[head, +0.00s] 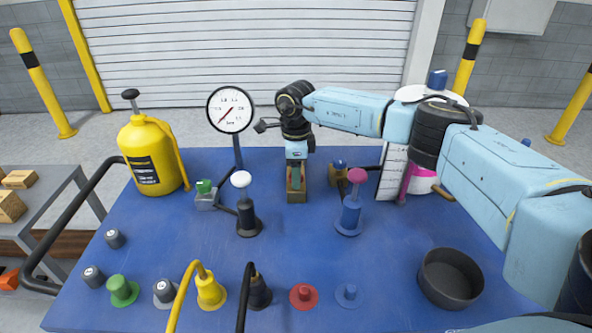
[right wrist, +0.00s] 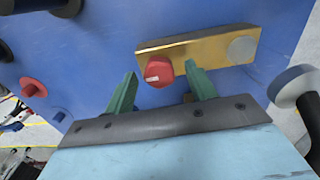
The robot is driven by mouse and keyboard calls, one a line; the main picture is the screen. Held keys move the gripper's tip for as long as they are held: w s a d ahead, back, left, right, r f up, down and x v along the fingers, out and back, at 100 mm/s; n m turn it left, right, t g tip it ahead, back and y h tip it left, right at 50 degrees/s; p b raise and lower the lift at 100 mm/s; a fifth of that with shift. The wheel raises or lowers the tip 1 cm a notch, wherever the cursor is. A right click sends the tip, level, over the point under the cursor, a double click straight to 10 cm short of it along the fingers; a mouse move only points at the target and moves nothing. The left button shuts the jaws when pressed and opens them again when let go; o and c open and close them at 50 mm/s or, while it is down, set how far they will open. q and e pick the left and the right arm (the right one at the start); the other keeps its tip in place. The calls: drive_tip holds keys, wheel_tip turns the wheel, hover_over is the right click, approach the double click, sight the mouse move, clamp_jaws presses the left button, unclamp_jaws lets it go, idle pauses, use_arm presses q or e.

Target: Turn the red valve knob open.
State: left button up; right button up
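The red valve knob (right wrist: 158,73) is on the face of a brass block (right wrist: 215,50) in the right wrist view, with a pale mark on its front. In the head view the brass block (head: 297,197) stands on the blue table below my right gripper (head: 296,180), which hides the knob. In the right wrist view my right gripper (right wrist: 161,70) is open. Its green fingertips lie to the left and right of the knob, with a gap on both sides. I cannot tell how deep they reach around it. My left gripper is not in view.
A pressure gauge (head: 230,109) stands behind and left of the block. A white-topped plunger (head: 246,205) is to its left, a pink-topped blue one (head: 350,212) to its right. A yellow canister (head: 152,160) and a dark bowl (head: 450,278) are farther off. Coloured knobs line the front.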

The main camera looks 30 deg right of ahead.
wheel_tip(320, 180, up, 13)
drive_tip(key=shift+r, duration=0.15)
idle(0.5)
idle(0.4)
